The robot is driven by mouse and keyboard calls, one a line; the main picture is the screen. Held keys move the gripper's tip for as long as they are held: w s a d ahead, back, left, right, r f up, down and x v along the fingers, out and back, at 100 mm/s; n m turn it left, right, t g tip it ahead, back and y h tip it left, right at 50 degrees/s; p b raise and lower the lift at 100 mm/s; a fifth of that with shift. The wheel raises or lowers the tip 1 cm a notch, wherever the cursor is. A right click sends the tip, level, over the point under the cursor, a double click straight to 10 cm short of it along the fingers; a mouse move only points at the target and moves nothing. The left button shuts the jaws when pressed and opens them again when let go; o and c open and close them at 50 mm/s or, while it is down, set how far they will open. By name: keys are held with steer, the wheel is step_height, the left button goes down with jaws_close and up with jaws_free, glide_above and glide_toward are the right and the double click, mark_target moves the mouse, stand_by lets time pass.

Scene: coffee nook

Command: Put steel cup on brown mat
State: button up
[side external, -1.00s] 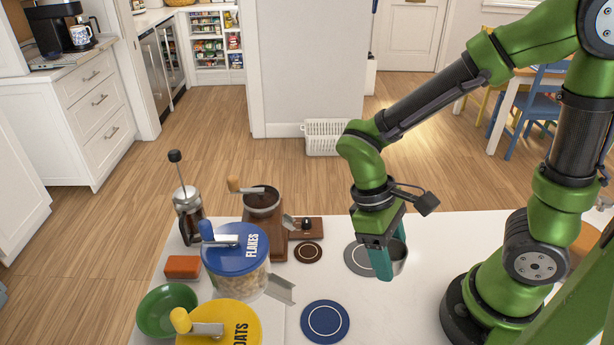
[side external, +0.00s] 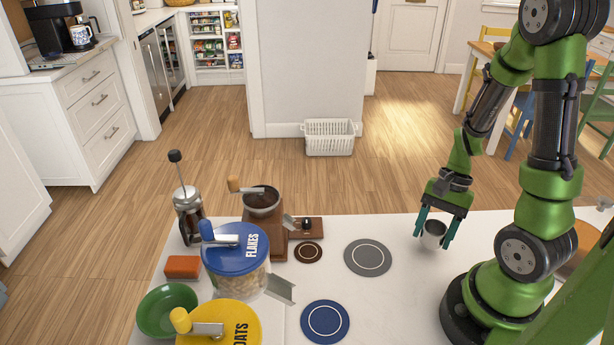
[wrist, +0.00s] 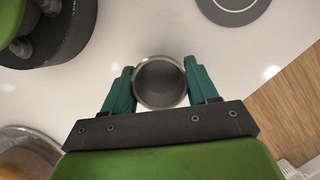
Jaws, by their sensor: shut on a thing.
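The steel cup (side external: 432,234) is a small grey metal cup at the right part of the white counter. My gripper (side external: 435,238) points down with its teal fingers on both sides of the cup, shut on it. In the wrist view the cup (wrist: 160,82) is upright, its open mouth facing the camera, between my gripper's fingers (wrist: 160,88). Whether its base touches the counter is hard to tell. The brown mat (side external: 308,252) is a small dark round mat with a pale ring, lying bare left of the grey mat, well left of my gripper.
A grey round mat (side external: 367,258) lies between the cup and the brown mat. A blue mat (side external: 325,321) lies nearer the front. A coffee grinder (side external: 263,235), a flakes jar (side external: 237,260) and a french press (side external: 188,212) crowd the left.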

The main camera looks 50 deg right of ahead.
mark_target(305, 255)
steer(key=w+a, duration=1.6)
steer(key=shift+w+a, duration=0.1)
steer(key=shift+a, duration=0.05)
steer(key=w+a, duration=0.3)
steer(key=shift+s+d+f, duration=0.1)
steer(key=shift+s+f, duration=0.05)
steer(key=shift+f, duration=0.55)
steer(key=shift+f, duration=0.15)
steer(key=o, duration=0.8)
steer(key=shift+o, duration=0.2)
